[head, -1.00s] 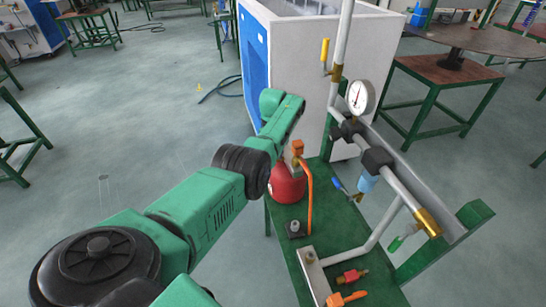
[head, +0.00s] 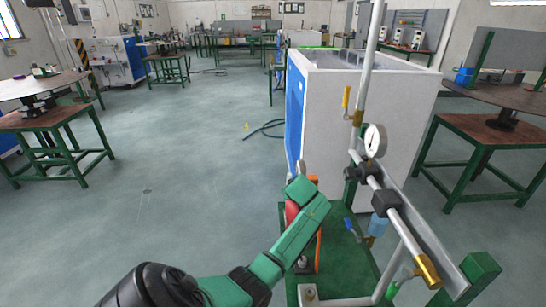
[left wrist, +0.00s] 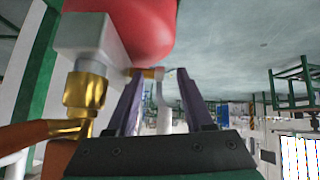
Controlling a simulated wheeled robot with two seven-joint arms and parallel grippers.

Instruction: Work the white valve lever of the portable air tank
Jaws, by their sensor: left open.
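The portable air tank (head: 291,213) is red and stands on the green bench, mostly hidden behind my left arm in the head view. In the left wrist view its red body (left wrist: 125,22) fills the top, with a grey block and a brass fitting (left wrist: 85,90) at the left. A small white lever (left wrist: 163,88) with a brass stem shows between the fingers of my left gripper (left wrist: 160,78). The fingers are open, one on each side of it; I cannot tell whether they touch it. In the head view the fingers are hidden. My right gripper is out of view.
An orange hose (head: 319,245) runs beside the tank. A pipe rack with a pressure gauge (head: 375,140) and a yellow-handled valve (head: 346,97) stands to the right. A large white and blue cabinet (head: 365,110) is behind.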

